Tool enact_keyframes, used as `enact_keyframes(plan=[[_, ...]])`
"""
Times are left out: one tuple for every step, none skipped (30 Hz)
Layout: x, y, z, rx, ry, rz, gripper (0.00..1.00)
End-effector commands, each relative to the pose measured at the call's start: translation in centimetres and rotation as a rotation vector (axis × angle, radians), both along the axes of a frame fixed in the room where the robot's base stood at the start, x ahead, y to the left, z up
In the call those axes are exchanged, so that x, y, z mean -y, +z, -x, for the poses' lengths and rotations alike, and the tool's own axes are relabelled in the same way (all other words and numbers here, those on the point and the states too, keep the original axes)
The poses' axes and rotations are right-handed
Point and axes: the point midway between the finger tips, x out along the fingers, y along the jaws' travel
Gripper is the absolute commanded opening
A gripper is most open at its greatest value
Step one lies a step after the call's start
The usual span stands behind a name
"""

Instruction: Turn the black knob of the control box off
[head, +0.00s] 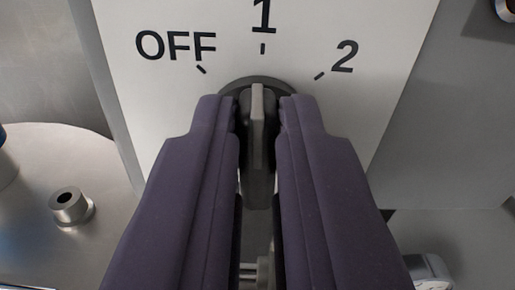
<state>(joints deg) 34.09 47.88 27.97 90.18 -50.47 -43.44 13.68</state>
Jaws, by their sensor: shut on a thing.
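The control box's white face (150,90) fills the upper middle of the head view, with the printed marks OFF at the left, 1 at the top and 2 at the right. The black knob (258,115) is in front of it, with a lighter grey bar along its grip. The bar stands nearly upright and its top end points at about the 1 mark. My gripper (257,120) has its two dark purple fingers shut on the knob's grip, one on each side. The fingers hide most of the knob's round base and the lower box face.
A round metal surface (40,240) with a small metal cylinder (71,207) on it lies at the lower left. A pale rounded object (430,270) is at the lower right, partly cut off. Grey panels flank the box.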

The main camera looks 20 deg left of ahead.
Motion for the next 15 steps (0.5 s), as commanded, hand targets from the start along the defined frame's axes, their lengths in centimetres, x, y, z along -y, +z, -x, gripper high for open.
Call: enact_keyframes(plan=[[-0.05,-0.23,0.0,0.009,0.0,0.022,0.0],[-0.09,-0.28,0.0,0.015,0.0,0.037,0.0],[-0.13,-0.33,0.0,0.023,0.001,0.062,0.0],[-0.14,-0.35,0.02,0.03,0.0,0.08,0.0],[-0.14,-0.36,0.03,0.039,0.0,0.102,0.0],[-0.17,-0.41,0.04,0.049,0.0,0.131,0.0],[-0.23,-0.44,0.04,0.058,0.0,0.154,0.0],[-0.28,-0.47,0.06,0.067,0.001,0.178,0.0],[-0.27,-0.48,0.08,0.079,0.0,0.212,0.0],[-0.3,-0.5,0.09,0.088,0.0,0.235,0.0],[-0.34,-0.53,0.09,0.097,0.0,0.261,0.0],[-0.38,-0.53,0.1,0.108,0.0,0.293,0.0],[-0.41,-0.53,0.12,0.118,0.0,0.318,0.0],[-0.43,-0.56,0.12,0.126,0.0,0.34,0.0],[-0.41,-0.6,0.14,0.137,-0.001,0.373,0.0]])
